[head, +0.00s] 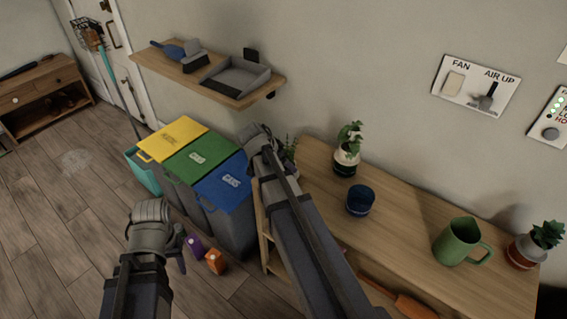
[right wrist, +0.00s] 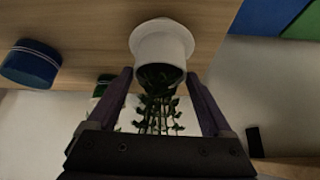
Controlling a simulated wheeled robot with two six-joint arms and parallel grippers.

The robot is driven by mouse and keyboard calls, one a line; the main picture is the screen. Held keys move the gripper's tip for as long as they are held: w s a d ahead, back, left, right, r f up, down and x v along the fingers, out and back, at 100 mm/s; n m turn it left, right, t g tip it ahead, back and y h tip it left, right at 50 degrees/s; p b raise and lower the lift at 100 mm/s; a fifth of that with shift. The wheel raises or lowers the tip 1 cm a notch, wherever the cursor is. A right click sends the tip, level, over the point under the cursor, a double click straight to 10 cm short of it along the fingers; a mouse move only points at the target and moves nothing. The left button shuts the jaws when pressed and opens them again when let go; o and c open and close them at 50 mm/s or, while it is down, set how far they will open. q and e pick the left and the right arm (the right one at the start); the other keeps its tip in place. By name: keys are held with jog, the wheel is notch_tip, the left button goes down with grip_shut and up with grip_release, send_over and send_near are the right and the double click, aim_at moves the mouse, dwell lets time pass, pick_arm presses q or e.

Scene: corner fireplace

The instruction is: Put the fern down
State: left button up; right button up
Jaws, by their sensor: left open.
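The fern (head: 290,148) shows only as a bit of green leaves beside my right wrist in the head view; its pot is hidden there by my arm. In the right wrist view its white pot (right wrist: 162,42) stands at the wooden tabletop, with thin green fronds (right wrist: 155,105) between my fingers. My right gripper (right wrist: 160,72) has one finger on each side of the pot's rim, very close to it; whether they press on it is unclear. My left gripper (head: 178,248) is open and empty, low on the left over the floor.
The wooden table (head: 400,235) bears a blue cup (head: 360,199), a potted plant (head: 346,158), a green mug (head: 459,243) and a succulent (head: 530,246). Bins (head: 222,185) stand left of it, below a wall shelf (head: 160,65). Purple (head: 194,243) and orange (head: 216,262) cubes lie on the floor.

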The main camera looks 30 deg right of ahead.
jog(key=shift+o, duration=1)
jog(key=shift+r, duration=0.2)
jog(key=p+v, duration=1)
jog(key=v, duration=0.2)
jog(key=s+a+f+n+y, duration=0.1)
jog(key=s+a+n, duration=0.3)
jog(key=a+n, duration=0.2)
jog(key=s+a+f+n+g+y, duration=0.1)
jog(key=s+a+n, duration=0.4)
jog(key=a, duration=0.5)
jog(key=s+a+f+n+g+y, duration=0.1)
jog(key=s+a+n+y, duration=0.2)
jog(key=s+a+n, duration=0.2)
jog(key=a+n, duration=0.2)
jog(key=a, duration=0.1)
jog(key=shift+s+f, duration=0.15)
jog(key=shift+s, duration=0.05)
